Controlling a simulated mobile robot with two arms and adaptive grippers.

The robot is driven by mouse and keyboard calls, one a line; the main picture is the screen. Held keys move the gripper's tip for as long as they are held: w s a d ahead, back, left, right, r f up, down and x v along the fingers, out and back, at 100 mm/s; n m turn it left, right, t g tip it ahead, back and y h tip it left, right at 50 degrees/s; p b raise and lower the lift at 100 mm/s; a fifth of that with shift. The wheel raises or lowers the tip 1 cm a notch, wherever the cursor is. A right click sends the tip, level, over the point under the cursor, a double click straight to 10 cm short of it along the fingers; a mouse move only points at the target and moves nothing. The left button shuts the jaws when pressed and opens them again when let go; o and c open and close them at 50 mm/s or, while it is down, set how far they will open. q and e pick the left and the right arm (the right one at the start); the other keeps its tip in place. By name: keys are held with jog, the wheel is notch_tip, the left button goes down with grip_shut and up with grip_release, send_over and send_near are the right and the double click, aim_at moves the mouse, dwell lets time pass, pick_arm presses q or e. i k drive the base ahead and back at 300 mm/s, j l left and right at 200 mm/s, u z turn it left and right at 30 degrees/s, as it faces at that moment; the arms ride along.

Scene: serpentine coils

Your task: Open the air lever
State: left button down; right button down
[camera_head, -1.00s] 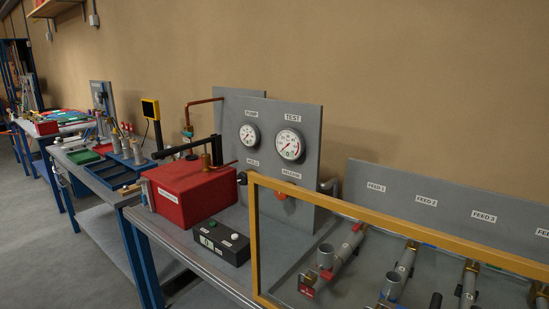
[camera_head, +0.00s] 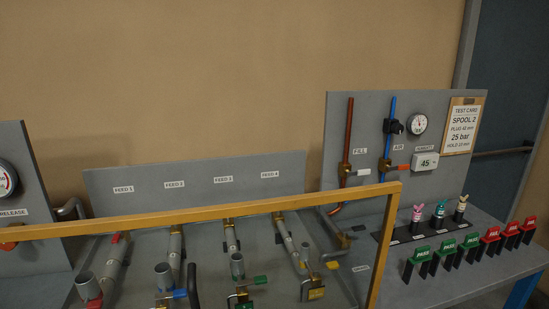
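The air lever (camera_head: 400,167) is a red handle on a valve on the blue vertical pipe (camera_head: 391,130), under the AIR label on the grey panel at the right. The handle points sideways to the right, across the pipe. To its left, a white-handled fill lever (camera_head: 358,172) sits on a copper-red pipe (camera_head: 348,135) under the FILL label, also pointing right. Neither of my grippers shows in the head view.
A yellow frame (camera_head: 210,213) stands in front of several feed pipes and valves. Right of it are tagged plugs (camera_head: 416,218), green PASS tags (camera_head: 446,248) and red FAIL tags (camera_head: 510,230). A gauge (camera_head: 416,124), a 45 display (camera_head: 425,161) and a test card (camera_head: 463,118) are on the panel.

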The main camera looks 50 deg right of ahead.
aim_at(400, 167)
jog(key=z, duration=2.5)
